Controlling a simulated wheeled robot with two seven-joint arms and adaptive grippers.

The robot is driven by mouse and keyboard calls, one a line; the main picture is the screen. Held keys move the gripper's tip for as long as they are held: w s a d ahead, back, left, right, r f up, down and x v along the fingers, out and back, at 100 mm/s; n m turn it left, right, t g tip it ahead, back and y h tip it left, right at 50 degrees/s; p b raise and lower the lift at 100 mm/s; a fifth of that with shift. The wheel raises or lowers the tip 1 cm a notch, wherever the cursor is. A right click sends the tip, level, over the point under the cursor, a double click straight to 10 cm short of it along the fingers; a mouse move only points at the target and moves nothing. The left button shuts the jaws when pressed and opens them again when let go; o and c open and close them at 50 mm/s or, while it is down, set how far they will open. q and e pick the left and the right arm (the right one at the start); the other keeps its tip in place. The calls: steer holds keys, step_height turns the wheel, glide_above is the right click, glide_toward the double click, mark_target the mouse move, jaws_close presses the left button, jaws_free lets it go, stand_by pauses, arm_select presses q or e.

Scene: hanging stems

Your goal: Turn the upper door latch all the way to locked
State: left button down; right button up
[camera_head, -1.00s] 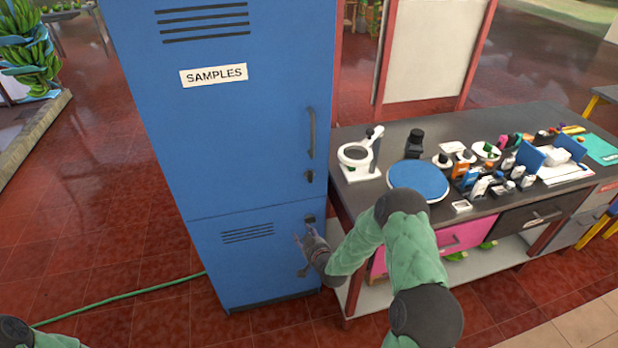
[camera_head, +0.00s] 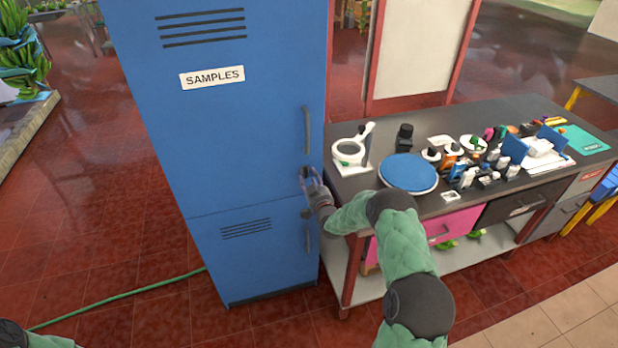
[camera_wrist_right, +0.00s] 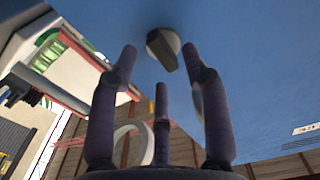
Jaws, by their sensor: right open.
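The blue cabinet's upper door (camera_head: 230,130) carries a SAMPLES label (camera_head: 212,77) and a dark vertical handle (camera_head: 307,130). Its latch is covered by my right gripper (camera_head: 307,175) in the head view. The right wrist view shows the latch (camera_wrist_right: 165,47) as a dark knob on a round pale base, slanting slightly. My right gripper (camera_wrist_right: 159,60) is open there, its three fingers spread around and short of the knob, with nothing held. I cannot tell whether a fingertip touches the door. My left gripper is out of view.
The lower door (camera_head: 255,265) has its own handle (camera_head: 308,236), and both doors look closed. A dark workbench (camera_head: 350,185) with a magnifier (camera_head: 350,152), a blue round plate (camera_head: 409,172) and several small items stands close on the right. A green hose (camera_head: 120,299) lies on the floor.

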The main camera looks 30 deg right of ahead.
steer(key=shift+x, duration=0.85)
jaws_close()
steer(key=shift+a+f+m+b, duration=0.1)
steer(key=shift+f+m+b, duration=0.1)
steer(key=shift+m+b, duration=4.15)
steer(key=shift+f+m+b, duration=0.2)
steer(key=shift+m+b, duration=3.95)
steer(key=shift+m, duration=0.4)
